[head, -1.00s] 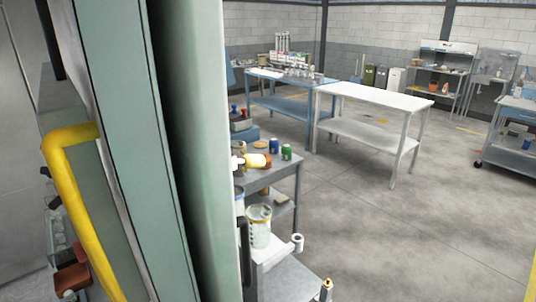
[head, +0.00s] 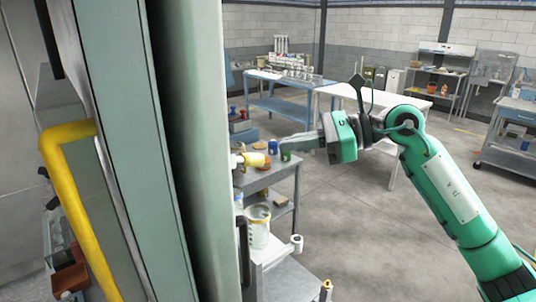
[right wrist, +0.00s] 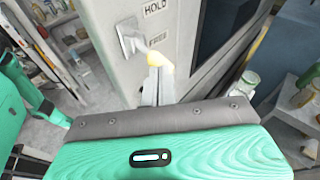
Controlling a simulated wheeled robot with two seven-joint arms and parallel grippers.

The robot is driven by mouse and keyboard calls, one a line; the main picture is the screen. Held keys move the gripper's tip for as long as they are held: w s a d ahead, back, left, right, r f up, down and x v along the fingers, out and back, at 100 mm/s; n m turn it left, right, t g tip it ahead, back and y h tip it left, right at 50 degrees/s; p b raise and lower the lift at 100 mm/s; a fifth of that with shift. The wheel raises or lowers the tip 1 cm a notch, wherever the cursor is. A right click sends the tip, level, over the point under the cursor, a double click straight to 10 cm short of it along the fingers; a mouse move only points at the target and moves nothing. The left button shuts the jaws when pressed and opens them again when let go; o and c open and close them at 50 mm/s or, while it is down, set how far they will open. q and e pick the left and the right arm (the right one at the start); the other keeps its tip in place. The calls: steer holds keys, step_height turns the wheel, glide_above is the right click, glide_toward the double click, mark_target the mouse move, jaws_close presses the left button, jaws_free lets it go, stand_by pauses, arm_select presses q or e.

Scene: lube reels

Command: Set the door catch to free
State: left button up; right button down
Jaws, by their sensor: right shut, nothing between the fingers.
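The door catch is a small lever with a pale yellow tip (head: 254,160), sticking out to the right from the edge of the tall pale green door (head: 190,150). In the right wrist view its grey mounting plate (right wrist: 128,38) and yellow tip (right wrist: 157,60) show. A HOLD label (right wrist: 155,7) is above and a FREE label (right wrist: 158,39) is beside the lever. My right gripper (head: 290,143) is shut and empty, its fingers pointing at the catch. In the right wrist view the fingertips (right wrist: 158,76) are right at the yellow tip; I cannot tell whether they touch. My left gripper is out of view.
A yellow bar handle (head: 70,200) is on the left. A grey cart (head: 285,185) with cans and jars stands close behind the catch, below my right arm. A white table (head: 340,100) and a blue bench (head: 270,98) stand farther back. Open floor lies at right.

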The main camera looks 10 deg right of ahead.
steer(key=s+d+r+n+t+h, duration=0.35)
steer(key=s+r+n+h, duration=0.2)
steer(key=s, duration=0.35)
steer(key=t+h+p, duration=0.1)
steer(key=p, duration=0.5)
glide_toward(256, 165)
steer(key=w+a, duration=0.1)
steer(key=w+a+f, duration=0.1)
steer(key=w+a, duration=0.1)
steer(key=shift+p+x, duration=0.45)
steer(key=shift+x, duration=0.55)
steer(key=shift+f, duration=0.15)
steer(key=f+y+b, duration=0.1)
steer(key=b, duration=0.5)
steer(key=shift+a+f+m, duration=0.1)
steer(key=shift+f+m, duration=0.25)
steer(key=shift+f, duration=0.05)
steer(key=shift+g+y+b, duration=0.25)
steer(key=shift+b, duration=0.5)
steer(key=shift+s, duration=0.1)
